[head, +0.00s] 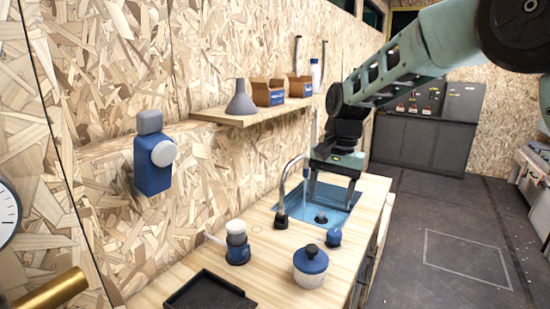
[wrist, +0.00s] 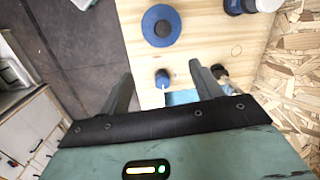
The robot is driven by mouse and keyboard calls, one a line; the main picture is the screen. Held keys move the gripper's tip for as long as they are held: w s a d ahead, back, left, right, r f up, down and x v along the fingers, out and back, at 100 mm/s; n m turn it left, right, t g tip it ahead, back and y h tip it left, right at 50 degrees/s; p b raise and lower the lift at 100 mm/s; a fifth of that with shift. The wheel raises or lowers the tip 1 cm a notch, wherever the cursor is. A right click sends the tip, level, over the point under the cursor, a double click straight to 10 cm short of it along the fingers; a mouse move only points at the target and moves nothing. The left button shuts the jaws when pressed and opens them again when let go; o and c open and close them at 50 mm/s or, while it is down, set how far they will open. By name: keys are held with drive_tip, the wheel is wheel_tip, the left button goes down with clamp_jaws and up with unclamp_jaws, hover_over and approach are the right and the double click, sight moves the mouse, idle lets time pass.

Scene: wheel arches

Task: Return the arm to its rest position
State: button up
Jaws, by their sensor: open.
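My gripper (head: 332,188) hangs from my green arm over the blue sink (head: 335,201) in the wooden counter. Its two fingers point down and are apart, with nothing held between them. In the wrist view my gripper (wrist: 158,92) shows both fingers spread above the counter. A small blue item (wrist: 162,78) appears beyond the fingers there, apart from them.
On the counter (head: 185,275) stand a blue-and-white pot (head: 310,268), a small blue item (head: 334,237), a white-topped blue container (head: 237,243), a black tray (head: 210,294) and a curved faucet (head: 282,190). A shelf (head: 255,117) holds boxes and a grey funnel (head: 240,98). The floor at right is clear.

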drive_tip(key=s+a+n, duration=0.2)
drive_tip(key=s+n, duration=0.1)
drive_tip(key=s, duration=0.6)
drive_tip(key=s+a+n, duration=0.2)
drive_tip(key=s+n, duration=0.2)
drive_tip(key=s, duration=0.6)
drive_tip(key=s+d+f+n, duration=0.1)
drive_tip(key=s+f+n, duration=0.1)
drive_tip(key=s, duration=0.5)
drive_tip(key=s+d+f+n, duration=0.2)
drive_tip(key=s+n, duration=0.2)
drive_tip(key=s, duration=0.4)
drive_tip(key=shift+d+h, duration=0.2)
drive_tip(key=shift+h, duration=0.2)
